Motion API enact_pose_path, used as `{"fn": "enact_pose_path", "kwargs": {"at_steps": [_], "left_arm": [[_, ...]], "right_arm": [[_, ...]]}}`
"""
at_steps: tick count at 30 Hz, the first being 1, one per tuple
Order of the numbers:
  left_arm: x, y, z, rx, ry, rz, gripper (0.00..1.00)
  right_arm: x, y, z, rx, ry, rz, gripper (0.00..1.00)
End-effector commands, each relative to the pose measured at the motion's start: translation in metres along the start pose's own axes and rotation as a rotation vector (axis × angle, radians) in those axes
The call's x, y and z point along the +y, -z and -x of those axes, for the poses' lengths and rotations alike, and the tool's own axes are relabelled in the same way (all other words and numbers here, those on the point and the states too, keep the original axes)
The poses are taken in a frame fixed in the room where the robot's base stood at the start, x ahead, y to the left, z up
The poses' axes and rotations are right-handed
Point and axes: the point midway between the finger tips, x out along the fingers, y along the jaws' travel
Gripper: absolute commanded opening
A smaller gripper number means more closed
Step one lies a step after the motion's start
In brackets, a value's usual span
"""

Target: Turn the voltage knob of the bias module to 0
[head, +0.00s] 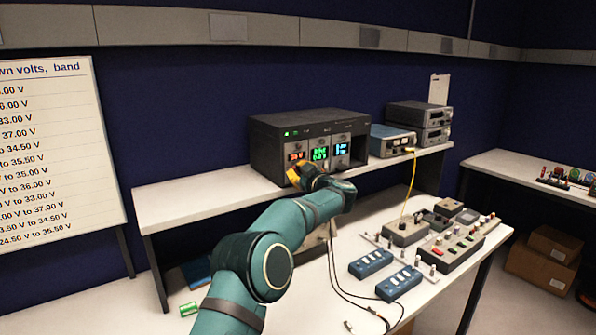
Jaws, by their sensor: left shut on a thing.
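The bias module is a dark box (265,140) on the raised shelf, with several lit displays on its front: an orange-red display (297,156) at left, a green one (319,154) in the middle and a blue one (342,149) at right. My left gripper (294,174) is at the lower front of the module, under the orange-red display. It is shut on a knob there, which the fingers mostly hide. The knob's pointer and the exact digits are too small to read. My right gripper is not in view.
A blue instrument (391,140) and two stacked grey units (418,122) stand right of the module. Blue switch boxes (371,263) and control boxes (458,246) cover the lower bench. Dark cables and a yellow cable (411,185) hang nearby. A voltage chart (60,150) stands left.

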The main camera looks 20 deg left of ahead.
Motion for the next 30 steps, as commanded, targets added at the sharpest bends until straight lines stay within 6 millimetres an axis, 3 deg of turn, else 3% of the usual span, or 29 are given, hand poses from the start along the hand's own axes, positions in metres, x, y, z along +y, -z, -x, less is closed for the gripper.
{"fn": "enact_pose_path", "kwargs": {"at_steps": [20,21,23,30], "left_arm": [[0.0000,0.0036,-0.0014,0.008,0.000,0.072,0.00],[0.0000,0.0037,-0.0014,0.008,0.000,0.072,0.24],[0.0000,0.0033,-0.0013,0.007,0.000,0.072,0.45],[-0.0001,0.0016,-0.0007,0.005,0.000,0.070,0.47]], "right_arm": [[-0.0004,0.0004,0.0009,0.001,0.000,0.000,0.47],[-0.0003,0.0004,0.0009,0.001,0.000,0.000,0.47],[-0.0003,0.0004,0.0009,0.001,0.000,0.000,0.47],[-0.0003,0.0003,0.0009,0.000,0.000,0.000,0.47]]}}
